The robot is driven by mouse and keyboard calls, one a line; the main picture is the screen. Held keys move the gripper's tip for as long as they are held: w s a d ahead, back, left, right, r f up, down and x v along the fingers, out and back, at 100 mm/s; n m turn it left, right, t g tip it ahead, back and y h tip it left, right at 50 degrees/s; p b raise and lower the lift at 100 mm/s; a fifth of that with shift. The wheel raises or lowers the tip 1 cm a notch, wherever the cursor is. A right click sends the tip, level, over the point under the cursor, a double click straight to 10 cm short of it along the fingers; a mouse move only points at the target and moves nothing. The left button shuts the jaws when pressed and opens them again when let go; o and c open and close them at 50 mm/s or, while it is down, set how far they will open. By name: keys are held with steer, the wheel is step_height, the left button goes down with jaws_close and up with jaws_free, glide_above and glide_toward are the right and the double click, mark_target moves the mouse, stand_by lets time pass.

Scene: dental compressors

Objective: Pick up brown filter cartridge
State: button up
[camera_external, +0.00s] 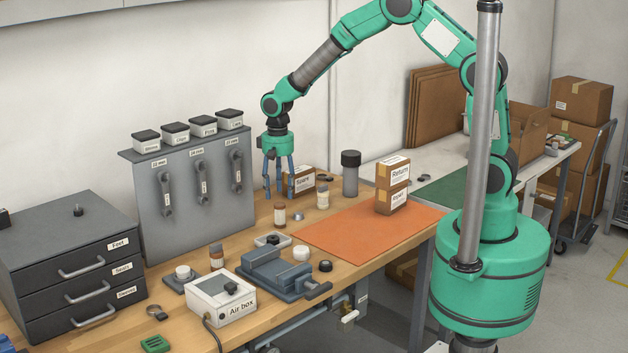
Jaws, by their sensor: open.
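My gripper (279,195) points straight down above the back of the wooden bench, with its fingers apart and nothing seen between them. A small brown cylinder with a pale label band (280,216), which looks like a brown filter cartridge, stands upright just below and in front of the fingers, seemingly apart from them. A similar brown cylinder (217,257) stands at the front left behind the air box. A paler labelled cylinder (323,199) stands to the right of my gripper. I cannot tell for sure which is the named cartridge.
A small carton (300,181) stands close behind my gripper, and a dark-capped grey cylinder (350,174) stands to its right. The tool panel (190,215) rises at left. A blue vise (277,274) is in front.

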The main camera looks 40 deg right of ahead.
mark_target(280, 204)
steer(key=shift+f, duration=0.75)
steer(key=shift+f+b, duration=0.6)
steer(key=shift+f, duration=2)
steer(key=c, duration=1.2)
